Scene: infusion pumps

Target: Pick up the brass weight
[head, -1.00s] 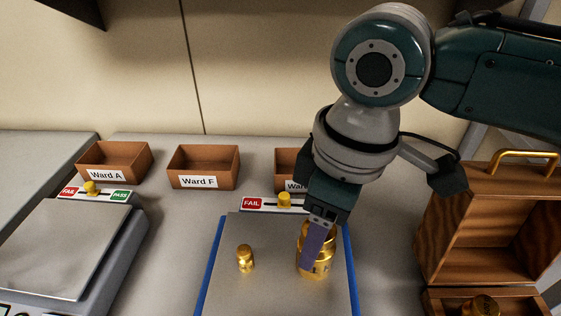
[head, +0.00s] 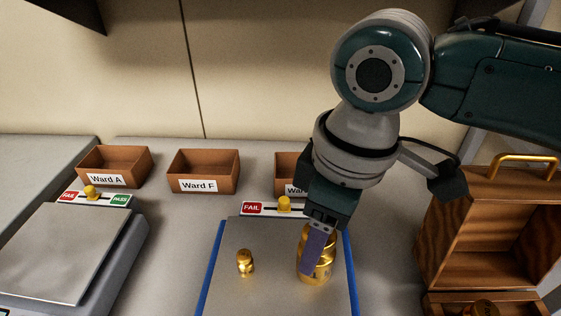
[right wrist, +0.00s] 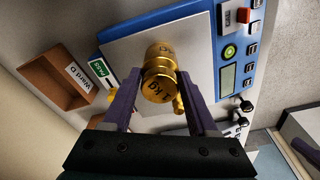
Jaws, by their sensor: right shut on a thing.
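A large brass weight (head: 324,262) stands upright on the steel plate of the blue-edged scale (head: 225,292) in the head view. It also shows in the right wrist view (right wrist: 158,82), marked 1 kg. My right gripper (head: 312,266) points down with its purple fingers on either side of the weight and is shut on it. In the wrist view the gripper (right wrist: 158,92) has a finger on each side of the weight. A smaller brass weight (head: 245,263) stands to the left on the same plate.
A second scale (head: 65,250) stands at left. Brown bins labelled Ward A (head: 114,166) and Ward F (head: 204,170) stand behind, with a third bin (head: 288,172) partly hidden by my arm. An open wooden case (head: 500,225) with a brass handle is at right.

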